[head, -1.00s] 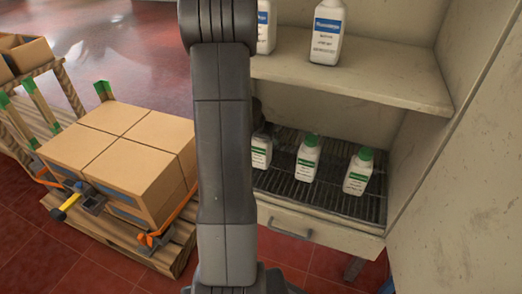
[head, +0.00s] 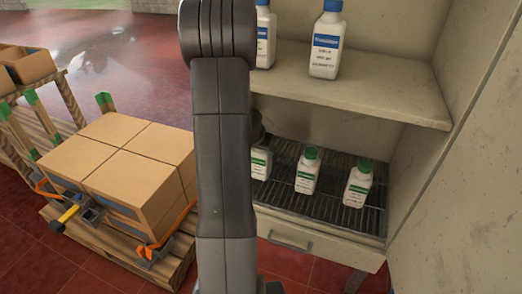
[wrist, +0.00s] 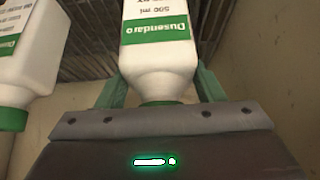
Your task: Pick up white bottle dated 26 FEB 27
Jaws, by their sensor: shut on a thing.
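In the wrist view a white bottle (wrist: 158,62) with a green label reading "Dusendaro" and "500 ml" appears upside down. My gripper (wrist: 160,88) is shut on it near the neck, one green finger on each side. Its cap is mostly hidden behind the gripper body, and no date can be read. A second white bottle (wrist: 30,50) with a green label and cap stands at the left. In the head view white green-capped bottles (head: 260,163), (head: 307,171) and (head: 358,184) stand on the lower rack; my gripper is hidden behind my arm.
The cabinet's upper shelf (head: 380,98) holds blue-capped white bottles (head: 326,42), (head: 265,35). The lower dark rack (head: 325,205) has a drawer (head: 300,232) below it. The cabinet side wall (head: 450,200) closes the right. A pallet of cardboard boxes (head: 125,165) stands at the left.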

